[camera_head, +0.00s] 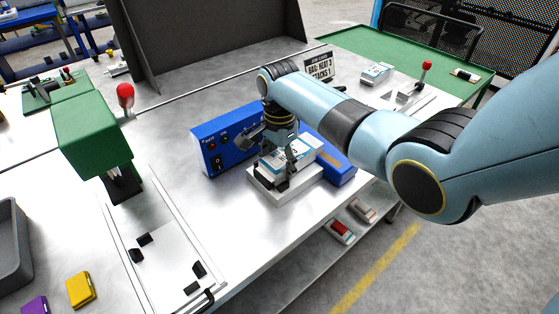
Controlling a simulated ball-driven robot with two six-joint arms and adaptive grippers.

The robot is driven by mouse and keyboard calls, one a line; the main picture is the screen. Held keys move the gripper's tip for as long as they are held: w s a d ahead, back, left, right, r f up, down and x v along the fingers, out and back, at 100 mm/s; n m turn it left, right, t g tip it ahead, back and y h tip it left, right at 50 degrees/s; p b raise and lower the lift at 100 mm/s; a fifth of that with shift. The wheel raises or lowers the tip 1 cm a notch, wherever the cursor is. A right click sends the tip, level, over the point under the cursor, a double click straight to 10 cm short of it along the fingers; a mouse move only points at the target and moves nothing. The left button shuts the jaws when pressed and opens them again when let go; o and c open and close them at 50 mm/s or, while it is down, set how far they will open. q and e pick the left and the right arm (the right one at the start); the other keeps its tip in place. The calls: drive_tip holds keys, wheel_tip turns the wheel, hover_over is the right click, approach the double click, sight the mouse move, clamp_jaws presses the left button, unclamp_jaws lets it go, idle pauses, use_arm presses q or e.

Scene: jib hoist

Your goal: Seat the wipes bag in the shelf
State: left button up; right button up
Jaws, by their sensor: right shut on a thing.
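A white and teal wipes bag (301,149) is in my right gripper (286,172), whose dark fingers are shut on it. The gripper points down and partly covers the bag. The bag is over a low white shelf-like block (262,183) in front of the blue machine (209,148). I cannot tell whether the bag touches the block. A second white and teal bag (376,73) lies at the far right of the bench. My left gripper is not in view.
A blue block (340,172) adjoins the white block on the right. A green press (92,135) with a red-knobbed lever (125,93) stands left. A lower shelf holds a red and white item (341,231). Bench space between press and blue machine is mostly clear.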

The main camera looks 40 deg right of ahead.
drive_tip(key=shift+f, duration=0.1)
drive_tip(key=o, duration=1.2)
drive_tip(key=shift+w, duration=0.1)
